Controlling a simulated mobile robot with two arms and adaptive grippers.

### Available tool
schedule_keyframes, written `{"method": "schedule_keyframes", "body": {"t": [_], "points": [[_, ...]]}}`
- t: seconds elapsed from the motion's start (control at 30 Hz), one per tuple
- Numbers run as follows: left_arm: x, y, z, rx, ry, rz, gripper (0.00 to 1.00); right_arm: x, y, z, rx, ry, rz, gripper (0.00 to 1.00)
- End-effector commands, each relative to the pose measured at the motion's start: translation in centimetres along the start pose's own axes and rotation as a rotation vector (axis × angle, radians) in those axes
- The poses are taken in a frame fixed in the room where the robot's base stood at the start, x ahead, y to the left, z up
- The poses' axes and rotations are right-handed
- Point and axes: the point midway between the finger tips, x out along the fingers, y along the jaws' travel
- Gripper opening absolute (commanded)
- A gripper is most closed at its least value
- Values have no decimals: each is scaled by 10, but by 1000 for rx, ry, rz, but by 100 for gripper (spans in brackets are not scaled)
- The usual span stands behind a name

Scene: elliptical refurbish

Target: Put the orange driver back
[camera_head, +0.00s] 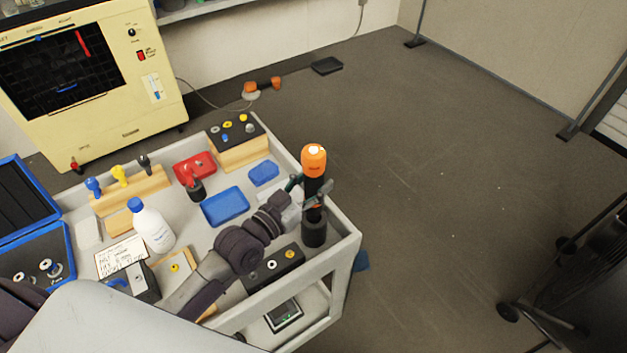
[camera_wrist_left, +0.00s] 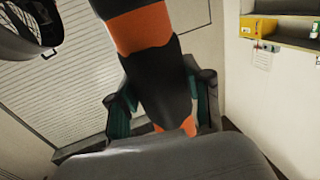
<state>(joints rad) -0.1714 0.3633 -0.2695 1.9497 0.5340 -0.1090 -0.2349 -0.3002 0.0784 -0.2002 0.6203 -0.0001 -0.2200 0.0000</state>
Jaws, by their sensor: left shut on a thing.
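The orange driver (camera_head: 313,162) is upright near the right end of the cart, with an orange top and a black body. My left gripper (camera_head: 314,196) is shut around its black body. The driver's lower end meets a black cylindrical piece (camera_head: 314,230) at the cart's right side; I cannot tell whether it sits inside it or is part of the driver. In the left wrist view the driver (camera_wrist_left: 145,30) stands between the fingers of my left gripper (camera_wrist_left: 163,100). My right gripper is not in view.
The grey cart (camera_head: 345,245) carries a white bottle (camera_head: 153,228), blue trays (camera_head: 225,206), a red holder (camera_head: 194,168), a wooden rack (camera_head: 130,190) and a black block with knobs (camera_head: 273,268). A cream machine (camera_head: 125,105) stands behind.

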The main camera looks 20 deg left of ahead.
Motion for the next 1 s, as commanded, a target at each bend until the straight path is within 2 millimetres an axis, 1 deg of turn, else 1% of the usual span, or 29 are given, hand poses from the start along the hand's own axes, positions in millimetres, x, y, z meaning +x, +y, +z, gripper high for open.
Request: {"method": "schedule_keyframes", "body": {"t": [0.03,0.17,0.8,1.0], "points": [[0,0,-2,1,5,0,0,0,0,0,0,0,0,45],[0,0,0,1,5,0,0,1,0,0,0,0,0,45],[0,0,24,1,4,-1,0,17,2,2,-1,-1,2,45],[0,0,29,1,5,0,0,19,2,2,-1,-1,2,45]]}}
